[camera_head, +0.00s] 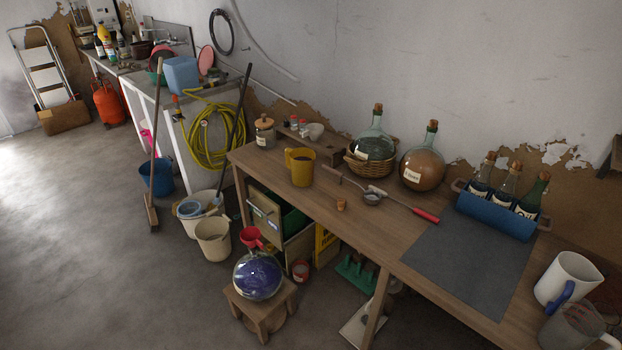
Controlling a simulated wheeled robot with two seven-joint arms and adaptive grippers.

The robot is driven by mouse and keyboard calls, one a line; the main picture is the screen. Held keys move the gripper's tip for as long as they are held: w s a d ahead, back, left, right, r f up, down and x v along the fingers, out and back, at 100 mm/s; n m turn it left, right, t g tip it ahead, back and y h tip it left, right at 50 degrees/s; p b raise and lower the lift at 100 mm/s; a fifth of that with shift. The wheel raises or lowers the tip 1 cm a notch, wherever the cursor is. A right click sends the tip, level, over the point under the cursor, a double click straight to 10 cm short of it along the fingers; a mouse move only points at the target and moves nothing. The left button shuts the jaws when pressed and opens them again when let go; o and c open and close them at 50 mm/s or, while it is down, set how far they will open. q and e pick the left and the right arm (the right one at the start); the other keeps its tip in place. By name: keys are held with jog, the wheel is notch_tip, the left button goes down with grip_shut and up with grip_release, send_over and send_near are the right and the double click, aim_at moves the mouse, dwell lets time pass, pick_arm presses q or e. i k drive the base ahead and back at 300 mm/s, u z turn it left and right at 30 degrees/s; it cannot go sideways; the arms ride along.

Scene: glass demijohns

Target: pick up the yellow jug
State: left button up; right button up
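The yellow jug (301,168) stands upright on the wooden workbench, near its left end and close to the front edge. Its handle points left, and something brown shows inside its open top. Neither of my grippers is in the head view. Nothing touches the jug.
A purple-filled demijohn (258,275) sits on a stool in front.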

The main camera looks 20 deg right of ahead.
aim_at(301, 161)
jog(key=u, duration=1.25)
jog(key=i, duration=2.6)
jog(key=z, duration=0.85)
